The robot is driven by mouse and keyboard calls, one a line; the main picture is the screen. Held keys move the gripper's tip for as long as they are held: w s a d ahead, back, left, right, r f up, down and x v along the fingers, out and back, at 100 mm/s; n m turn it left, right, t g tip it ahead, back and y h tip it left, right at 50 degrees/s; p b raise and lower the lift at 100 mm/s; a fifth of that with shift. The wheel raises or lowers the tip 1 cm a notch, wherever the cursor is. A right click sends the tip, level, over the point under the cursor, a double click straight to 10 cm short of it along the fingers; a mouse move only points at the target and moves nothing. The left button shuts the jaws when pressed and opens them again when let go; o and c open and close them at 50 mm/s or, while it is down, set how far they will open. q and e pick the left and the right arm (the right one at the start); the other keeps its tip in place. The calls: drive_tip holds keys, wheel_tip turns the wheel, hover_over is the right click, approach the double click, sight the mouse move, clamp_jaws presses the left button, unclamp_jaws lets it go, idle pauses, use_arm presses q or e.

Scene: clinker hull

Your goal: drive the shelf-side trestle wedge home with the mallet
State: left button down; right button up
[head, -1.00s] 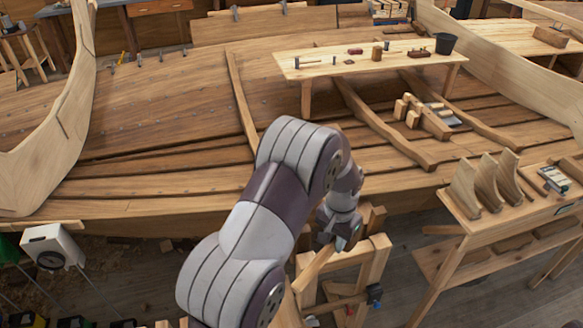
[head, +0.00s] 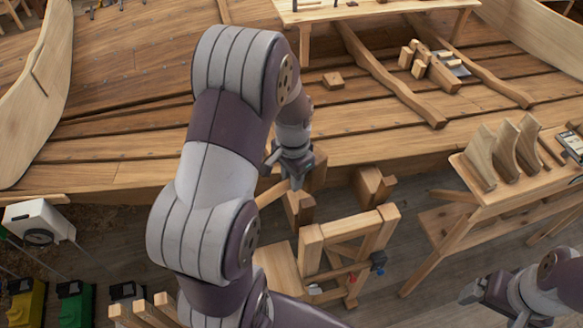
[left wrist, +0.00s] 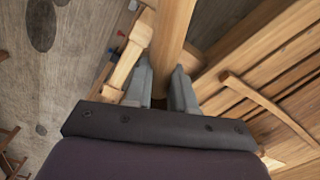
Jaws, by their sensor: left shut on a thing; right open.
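My left gripper (head: 296,180) is shut on a pale wooden handle (head: 269,194), apparently the mallet's, beside the hull's near edge. In the left wrist view the gripper (left wrist: 168,78) has the wooden shaft (left wrist: 174,32) between its fingers. A brown block just right of the fingers may be the mallet head; I cannot tell clearly. The wooden trestle (head: 345,228) stands right of and below this gripper. A wooden block (head: 370,186) at the hull side above it may be the shelf-side wedge. My right gripper (head: 474,292) is open and empty at lower right.
The shelf (head: 470,172) with upright curved wooden pieces (head: 500,150) stands at right. The hull planking (head: 130,130) fills the back, with a bench (head: 385,10) and loose blocks (head: 430,66) on it. A wooden block (head: 298,208) stands close below my left gripper.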

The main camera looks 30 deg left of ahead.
use_arm(q)
drive_tip(key=shift+s+d+f+b, duration=0.15)
drive_tip(key=shift+f+b, duration=0.2)
drive_tip(key=shift+f, duration=0.5)
drive_tip(key=shift+w+a, duration=0.2)
drive_tip(key=shift+w, duration=0.25)
drive_tip(key=shift+w+a+f, duration=0.15)
drive_tip(key=shift+w+a, duration=0.05)
drive_tip(key=shift+a, duration=0.05)
drive_tip(key=shift+s+d, duration=0.25)
drive_tip(key=shift+s, duration=0.1)
drive_tip(key=shift+s+d+r+p, duration=0.2)
drive_tip(key=shift+s+p, duration=0.05)
drive_tip(key=shift+p, duration=0.05)
drive_tip(key=shift+w, duration=0.1)
use_arm(e)
drive_tip(key=shift+w+f, duration=0.2)
drive_tip(key=shift+f, duration=0.45)
use_arm(q)
drive_tip(key=shift+w+a+f, duration=0.1)
drive_tip(key=shift+a+f, duration=0.05)
use_arm(e)
drive_tip(key=shift+w+a, duration=0.15)
drive_tip(key=shift+r, duration=0.15)
use_arm(q)
drive_tip(key=shift+w+a, duration=0.1)
